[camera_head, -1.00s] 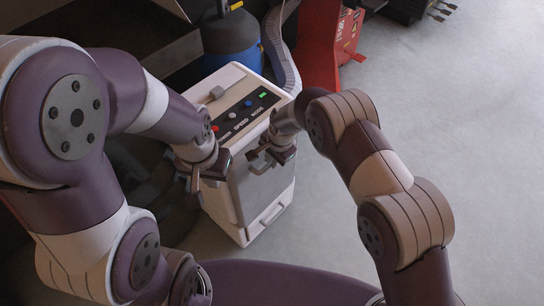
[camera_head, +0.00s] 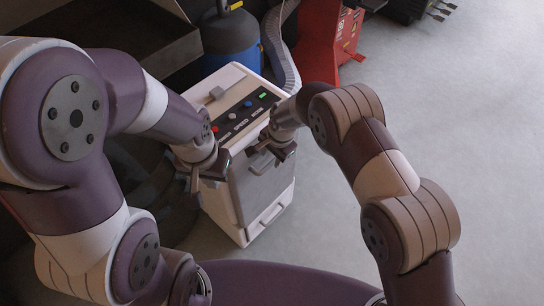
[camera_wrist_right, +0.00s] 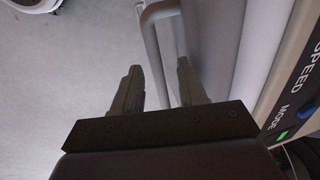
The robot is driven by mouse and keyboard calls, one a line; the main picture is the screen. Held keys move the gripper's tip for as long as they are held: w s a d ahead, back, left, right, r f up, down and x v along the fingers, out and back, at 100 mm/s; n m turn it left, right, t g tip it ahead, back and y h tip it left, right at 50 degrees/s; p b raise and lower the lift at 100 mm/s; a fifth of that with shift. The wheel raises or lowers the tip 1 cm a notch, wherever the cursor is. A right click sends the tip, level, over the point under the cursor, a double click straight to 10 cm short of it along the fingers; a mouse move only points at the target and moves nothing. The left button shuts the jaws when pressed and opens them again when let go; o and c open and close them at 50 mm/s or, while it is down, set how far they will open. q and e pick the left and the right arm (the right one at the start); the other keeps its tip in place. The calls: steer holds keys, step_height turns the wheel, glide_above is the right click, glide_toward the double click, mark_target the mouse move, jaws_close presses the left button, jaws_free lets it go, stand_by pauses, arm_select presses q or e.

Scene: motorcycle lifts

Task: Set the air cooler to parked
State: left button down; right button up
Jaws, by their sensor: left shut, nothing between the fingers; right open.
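The air cooler (camera_head: 268,195) is a white upright box with a grey front panel. Its black top strip (camera_head: 240,117) has red, pale, blue and green controls and reads SPEED and MODE. In the right wrist view the blue control (camera_wrist_right: 308,112) and the green one (camera_wrist_right: 282,135) show at the right edge. My right gripper (camera_head: 265,158) is open at the upper front of the cooler; its fingers (camera_wrist_right: 158,88) are on either side of part of a grey U-shaped handle (camera_wrist_right: 151,45). I cannot tell whether they touch it. My left gripper (camera_head: 208,180) is shut and empty, left of the front panel.
A ribbed grey hose (camera_head: 280,50) rises behind the cooler. A blue canister (camera_head: 231,40) and a red stand (camera_head: 318,45) are behind it. A dark metal bench (camera_head: 110,35) is at the upper left. The grey floor to the right is clear.

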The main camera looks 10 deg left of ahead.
step_height(320, 180, up, 11)
steer(key=s+d, duration=0.1)
steer(key=shift+d+f, duration=0.2)
steer(key=shift+d, duration=0.2)
steer(key=shift+s, duration=0.1)
steer(key=s+d+r+n+p, duration=0.2)
steer(key=s+d+r, duration=0.2)
steer(key=s+d, duration=0.2)
steer(key=s+d+r+n+h+p, duration=0.1)
steer(key=s+d+r, duration=0.4)
steer(key=d, duration=0.5)
steer(key=s+d+r+n+p, duration=0.4)
steer(key=s+d, duration=0.3)
steer(key=d, duration=0.2)
steer(key=shift+r+h, duration=0.3)
steer(key=shift+h, duration=0.1)
